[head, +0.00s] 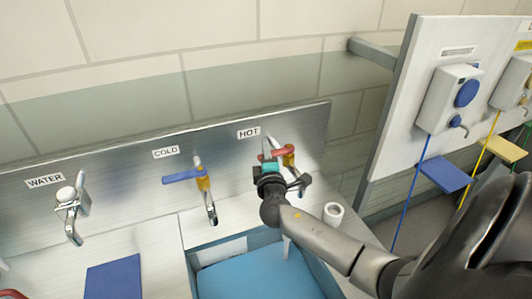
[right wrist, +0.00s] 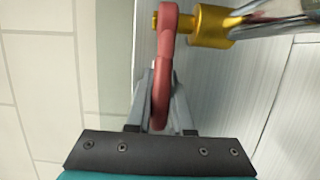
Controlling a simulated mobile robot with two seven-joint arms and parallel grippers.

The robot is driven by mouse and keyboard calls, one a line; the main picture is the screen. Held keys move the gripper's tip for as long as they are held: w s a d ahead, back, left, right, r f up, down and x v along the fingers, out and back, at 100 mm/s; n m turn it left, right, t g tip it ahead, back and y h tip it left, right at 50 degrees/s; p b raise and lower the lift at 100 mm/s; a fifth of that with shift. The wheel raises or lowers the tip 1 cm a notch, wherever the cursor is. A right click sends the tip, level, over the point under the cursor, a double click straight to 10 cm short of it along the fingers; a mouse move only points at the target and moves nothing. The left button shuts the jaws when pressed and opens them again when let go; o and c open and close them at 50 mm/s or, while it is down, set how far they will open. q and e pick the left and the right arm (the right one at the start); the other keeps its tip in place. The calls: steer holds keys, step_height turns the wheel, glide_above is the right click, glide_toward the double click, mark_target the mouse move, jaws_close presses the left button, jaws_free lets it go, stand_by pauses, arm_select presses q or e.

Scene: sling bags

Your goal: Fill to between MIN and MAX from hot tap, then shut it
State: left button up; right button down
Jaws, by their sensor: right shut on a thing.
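The hot tap (head: 289,157) is on the steel back panel under the HOT label (head: 249,133). It has a brass body and a red lever (head: 277,153). My right gripper (head: 268,163) is shut on this lever. In the right wrist view, the fingers (right wrist: 160,112) close on both sides of the red lever (right wrist: 163,75), beside the brass body (right wrist: 208,26). A basin (head: 190,260) below holds a large light-blue surface (head: 255,278); I cannot tell if it is water or a bag. A pale narrow streak falls below my right arm, perhaps water. My left gripper is out of view.
The cold tap (head: 203,184) with a blue lever stands left of the hot tap, and the water tap (head: 72,207) further left. A white cup-like thing (head: 333,213) stands right of the basin. A white board (head: 405,110) with boxes rises at right.

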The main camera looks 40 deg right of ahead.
steer(key=shift+w+d+m+g+h+b, duration=0.25)
steer(key=shift+m+g+h+b, duration=0.2)
steer(key=shift+m+g+h, duration=0.35)
steer(key=c, duration=0.8)
jaws_free()
steer(key=shift+a, duration=0.1)
steer(key=b+v, duration=0.1)
steer(key=v, duration=1.4)
steer(key=shift+f+b, duration=0.2)
steer(key=shift+b, duration=0.15)
